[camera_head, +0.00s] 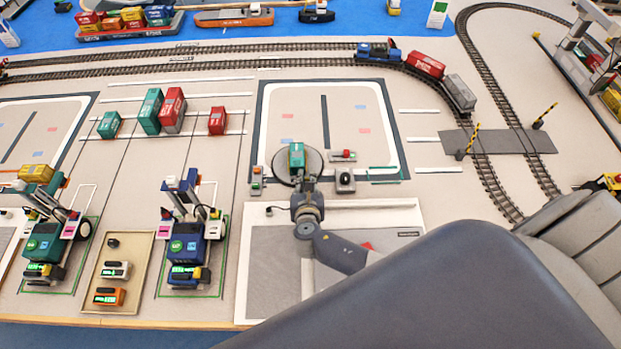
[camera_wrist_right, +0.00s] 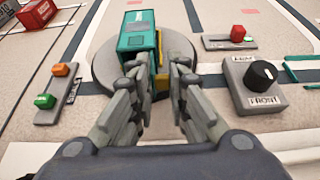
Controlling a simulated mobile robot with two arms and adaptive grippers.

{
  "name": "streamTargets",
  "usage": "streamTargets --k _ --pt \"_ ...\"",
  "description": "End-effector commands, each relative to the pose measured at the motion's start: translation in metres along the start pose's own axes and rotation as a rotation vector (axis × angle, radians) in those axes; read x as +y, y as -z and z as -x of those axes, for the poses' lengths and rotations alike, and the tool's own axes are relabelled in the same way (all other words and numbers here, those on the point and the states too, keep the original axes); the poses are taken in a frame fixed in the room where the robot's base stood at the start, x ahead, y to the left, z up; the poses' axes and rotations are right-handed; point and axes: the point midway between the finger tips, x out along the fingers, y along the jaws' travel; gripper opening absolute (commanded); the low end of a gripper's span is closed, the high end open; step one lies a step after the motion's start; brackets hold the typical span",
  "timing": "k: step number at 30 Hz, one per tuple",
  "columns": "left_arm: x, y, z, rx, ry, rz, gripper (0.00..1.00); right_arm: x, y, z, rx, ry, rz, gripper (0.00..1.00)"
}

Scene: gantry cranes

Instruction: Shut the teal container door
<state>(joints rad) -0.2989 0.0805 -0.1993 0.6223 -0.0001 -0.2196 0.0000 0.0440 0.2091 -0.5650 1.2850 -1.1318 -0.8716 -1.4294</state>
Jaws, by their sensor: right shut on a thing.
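The teal container (camera_head: 297,156) stands on a round grey turntable (camera_wrist_right: 103,69) inside a white-framed pad. In the right wrist view the container (camera_wrist_right: 137,40) shows its top and near end. Its teal door (camera_wrist_right: 153,72) sticks out toward me from that end, with some yellow beside it. My right gripper (camera_wrist_right: 158,74) is shut on the door, its fingers on either side; they hide part of the door and the container's end. In the head view my right gripper (camera_head: 299,183) is at the turntable's near side. My left gripper is not in view.
Close by on the right are a black knob (camera_wrist_right: 262,74) on a grey box and a red-button box (camera_wrist_right: 237,31). A box with orange and green buttons (camera_wrist_right: 53,86) is on the left. Other containers (camera_head: 172,107) stand farther left; rails (camera_head: 250,50) run behind.

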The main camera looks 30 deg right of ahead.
Motion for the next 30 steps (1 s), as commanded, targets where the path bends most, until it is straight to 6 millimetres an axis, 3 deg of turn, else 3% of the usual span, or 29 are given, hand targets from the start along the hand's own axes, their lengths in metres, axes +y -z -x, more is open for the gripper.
streamTargets --k 15,30 --pt "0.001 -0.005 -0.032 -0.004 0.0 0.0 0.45 0.021 0.003 -0.002 0.001 0.377 -0.159 0.0" --pt "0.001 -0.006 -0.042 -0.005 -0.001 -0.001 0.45 0.025 0.0 -0.002 0.0 0.495 -0.205 0.0"
